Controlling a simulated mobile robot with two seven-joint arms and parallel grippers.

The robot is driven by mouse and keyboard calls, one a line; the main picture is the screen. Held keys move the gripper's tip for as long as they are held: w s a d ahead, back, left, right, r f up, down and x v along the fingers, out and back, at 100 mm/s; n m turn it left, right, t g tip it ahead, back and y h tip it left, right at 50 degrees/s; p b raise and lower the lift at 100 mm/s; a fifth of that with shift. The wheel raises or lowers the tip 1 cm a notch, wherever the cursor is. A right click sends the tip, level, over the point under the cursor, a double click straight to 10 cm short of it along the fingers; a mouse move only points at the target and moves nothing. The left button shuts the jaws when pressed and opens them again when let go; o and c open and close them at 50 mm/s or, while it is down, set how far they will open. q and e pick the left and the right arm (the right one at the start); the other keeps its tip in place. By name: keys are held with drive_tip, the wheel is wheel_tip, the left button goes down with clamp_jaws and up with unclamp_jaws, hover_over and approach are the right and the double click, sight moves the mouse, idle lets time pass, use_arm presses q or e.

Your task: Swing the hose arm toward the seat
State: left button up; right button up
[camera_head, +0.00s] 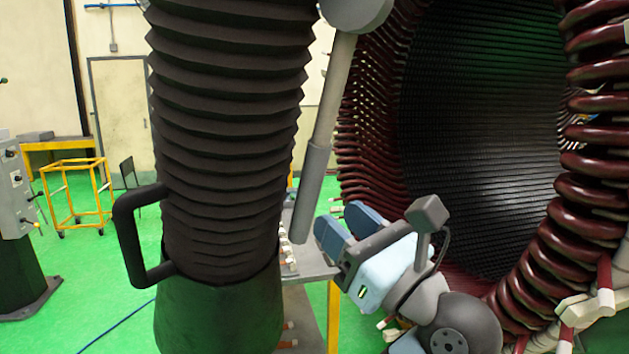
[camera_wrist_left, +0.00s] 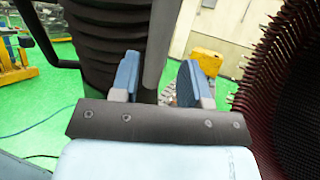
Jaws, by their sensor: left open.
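The hose arm shows as a thick black corrugated hose (camera_head: 230,110) with a dark plain nozzle (camera_head: 220,320) and a black handle (camera_head: 125,235) on its left side. A grey rod (camera_head: 318,150) slants down beside the hose from a round grey joint. My left gripper (camera_head: 345,226) is open, right of the hose's lower part, its blue fingers pointing toward the rod's lower end. In the left wrist view, the rod (camera_wrist_left: 160,45) appears between the open fingers (camera_wrist_left: 158,82); I cannot tell whether it touches them. I cannot make out a seat. My right gripper is not in view.
The large stator with dark red coils (camera_head: 590,200) fills the right side, close to my left arm. A small grey table (camera_head: 310,262) stands behind the gripper. A yellow cart (camera_head: 75,195) and control box (camera_head: 12,190) stand left. Green floor is free between.

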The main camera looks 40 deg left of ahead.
sight(316, 198)
use_arm(q)
drive_tip(key=p+x, duration=0.1)
drive_tip(key=x, duration=0.4)
drive_tip(key=shift+w+a+r, duration=0.15)
drive_tip(key=shift+a+r, duration=0.05)
drive_tip(key=shift+a, duration=0.4)
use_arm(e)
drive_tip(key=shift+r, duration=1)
use_arm(q)
drive_tip(key=shift+c, duration=0.4)
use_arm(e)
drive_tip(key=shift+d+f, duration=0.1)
